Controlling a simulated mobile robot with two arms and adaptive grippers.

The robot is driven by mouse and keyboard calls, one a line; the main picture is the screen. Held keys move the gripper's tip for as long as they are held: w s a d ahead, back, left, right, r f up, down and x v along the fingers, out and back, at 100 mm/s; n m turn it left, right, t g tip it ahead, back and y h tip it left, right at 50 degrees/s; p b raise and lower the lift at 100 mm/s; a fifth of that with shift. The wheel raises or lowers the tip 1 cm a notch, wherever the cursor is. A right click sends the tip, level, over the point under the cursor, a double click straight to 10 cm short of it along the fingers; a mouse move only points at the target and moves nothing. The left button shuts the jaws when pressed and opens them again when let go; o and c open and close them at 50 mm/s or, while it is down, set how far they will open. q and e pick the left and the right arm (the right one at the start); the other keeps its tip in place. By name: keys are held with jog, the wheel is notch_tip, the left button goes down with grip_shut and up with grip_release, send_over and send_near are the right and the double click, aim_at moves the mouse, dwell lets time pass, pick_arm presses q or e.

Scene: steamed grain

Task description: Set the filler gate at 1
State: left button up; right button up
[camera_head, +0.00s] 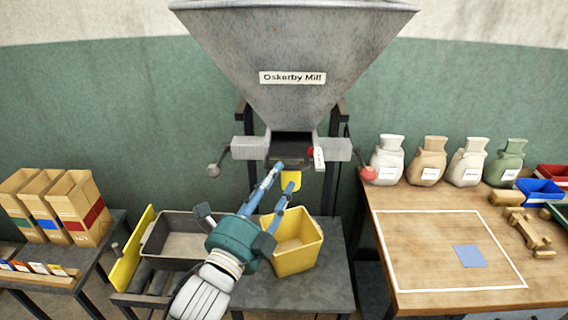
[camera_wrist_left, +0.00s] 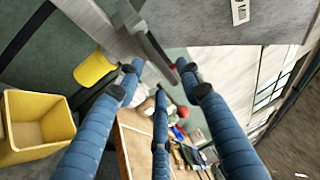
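The grey Oskerby Mill hopper (camera_head: 295,50) hangs over a dark outlet (camera_head: 292,148). A red marker (camera_head: 310,152) and a small white scale plate (camera_head: 319,158) are at the outlet's right; the scale's numbers are too small to read. A yellow piece (camera_head: 291,181) hangs below the outlet. My left gripper (camera_head: 286,172) reaches up just under the outlet, its blue fingers apart. In the left wrist view, a grey metal bar (camera_wrist_left: 128,28) runs near the spread fingertips (camera_wrist_left: 160,72); I cannot tell whether they touch it. My right gripper is out of view.
A yellow bin (camera_head: 297,258) and a grey tray (camera_head: 176,240) stand below my left arm. Levers with a grey knob (camera_head: 213,170) and a red knob (camera_head: 367,174) flank the outlet. Several sacks stand on the wooden table (camera_head: 415,250) at right. Paper bags (camera_head: 80,207) stand at left.

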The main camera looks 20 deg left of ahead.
aim_at(284, 169)
pick_arm(q)
jog(key=shift+p+x, duration=0.45)
jog(key=shift+x, duration=1.95)
jog(key=shift+c, duration=0.2)
grip_shut()
